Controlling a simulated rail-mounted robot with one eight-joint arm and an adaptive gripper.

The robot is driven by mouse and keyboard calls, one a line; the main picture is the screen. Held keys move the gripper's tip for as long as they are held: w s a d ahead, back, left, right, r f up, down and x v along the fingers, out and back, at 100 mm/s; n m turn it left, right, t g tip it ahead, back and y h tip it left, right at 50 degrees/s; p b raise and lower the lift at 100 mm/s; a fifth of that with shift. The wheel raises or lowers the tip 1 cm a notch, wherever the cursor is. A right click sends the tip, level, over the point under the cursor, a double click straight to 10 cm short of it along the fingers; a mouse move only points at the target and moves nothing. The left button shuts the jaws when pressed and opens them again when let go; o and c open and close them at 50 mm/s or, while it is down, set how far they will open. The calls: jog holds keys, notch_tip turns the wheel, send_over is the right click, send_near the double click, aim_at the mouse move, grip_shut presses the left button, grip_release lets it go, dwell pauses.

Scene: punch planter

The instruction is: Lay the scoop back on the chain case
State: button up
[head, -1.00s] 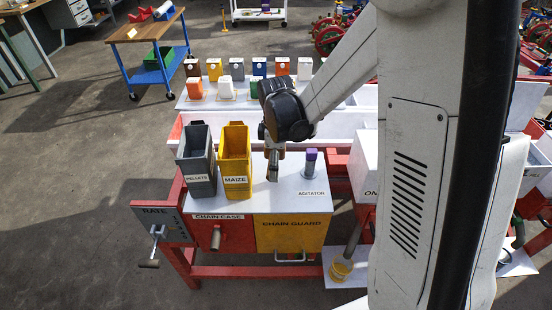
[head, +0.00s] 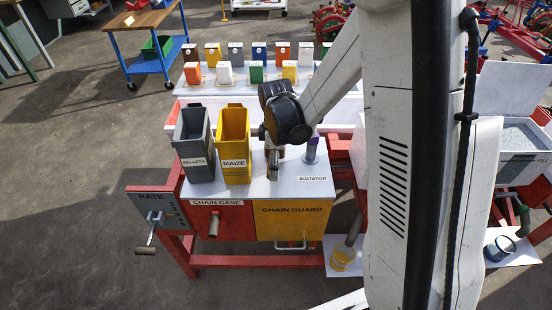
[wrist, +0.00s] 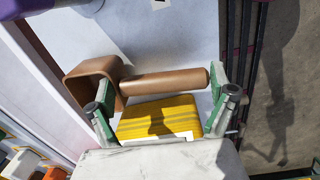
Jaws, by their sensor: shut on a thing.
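The scoop (wrist: 165,84) is brown, with a boxy bowl (wrist: 92,80) at left and a round handle pointing right in the wrist view. In the head view my gripper (head: 273,172) points down over the white top of the chain case (head: 222,222), just right of the maize bin. There the scoop is mostly hidden by my arm. I cannot tell whether it touches the white top.
The grey pellets bin (head: 196,158) and yellow maize bin (head: 234,147) stand left of my gripper. The agitator post (head: 311,150) with its purple cap stands close at right. The yellow chain guard (head: 293,222) is at front. Some white top is bare near the front.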

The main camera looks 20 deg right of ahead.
jog(key=shift+f+b, duration=0.6)
dwell(0.3)
jog(key=o, duration=1.1)
jog(key=shift+c, duration=0.2)
jog(key=shift+r, duration=0.15)
notch_tip(320, 180, up, 12)
jog(key=s+r+m+t, duration=0.3)
jog(key=s+r+m, duration=0.2)
jog(key=s, duration=0.5)
jog(key=s+r+m+t, duration=0.3)
jog(key=s+r+m, duration=0.2)
jog(key=s+m, duration=0.3)
jog(key=shift+s+t, duration=0.4)
jog(key=shift+s, duration=0.5)
